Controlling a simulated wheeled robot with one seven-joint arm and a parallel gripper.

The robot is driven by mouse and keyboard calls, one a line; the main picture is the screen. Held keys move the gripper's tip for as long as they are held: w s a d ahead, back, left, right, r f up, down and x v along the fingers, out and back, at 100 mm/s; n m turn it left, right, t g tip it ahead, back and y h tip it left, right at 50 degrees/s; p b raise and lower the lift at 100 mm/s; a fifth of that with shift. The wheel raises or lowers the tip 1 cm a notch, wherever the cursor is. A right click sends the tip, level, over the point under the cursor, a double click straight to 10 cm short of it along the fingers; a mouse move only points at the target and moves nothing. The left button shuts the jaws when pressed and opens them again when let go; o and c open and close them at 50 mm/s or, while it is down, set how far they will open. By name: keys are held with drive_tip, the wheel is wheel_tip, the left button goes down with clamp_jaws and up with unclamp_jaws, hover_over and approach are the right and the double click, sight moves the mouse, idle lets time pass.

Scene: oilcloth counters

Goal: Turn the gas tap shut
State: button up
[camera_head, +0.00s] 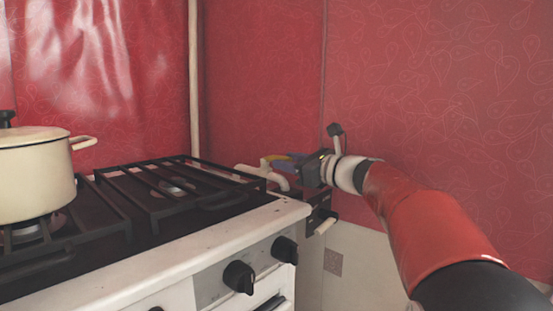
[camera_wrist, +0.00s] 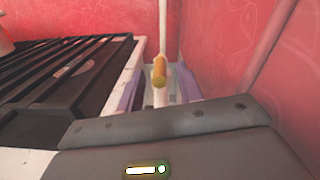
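The gas tap's yellow handle (camera_head: 271,159) shows in the head view behind the stove's right back corner, by a pale pipe. In the wrist view the handle (camera_wrist: 159,73) is an orange-yellow rounded bar, seen nearly end-on in front of the white pipe (camera_wrist: 163,35). My gripper (camera_head: 283,162) is at the right of the handle, close to it. In the wrist view the purple fingers of my gripper (camera_wrist: 159,90) stand apart, one on each side of the handle, with visible gaps. The gripper is open and empty. The tap's body is mostly hidden.
The stove (camera_head: 240,235) with black grates (camera_head: 180,182) and knobs fills the left, close beside my gripper. A cream pot (camera_head: 35,180) stands on its left burner. Red patterned walls (camera_head: 440,90) meet in a corner behind the tap, leaving little room there.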

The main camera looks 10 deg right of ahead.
sight(278, 158)
drive_tip(key=shift+x, duration=1.9)
clamp_jaws()
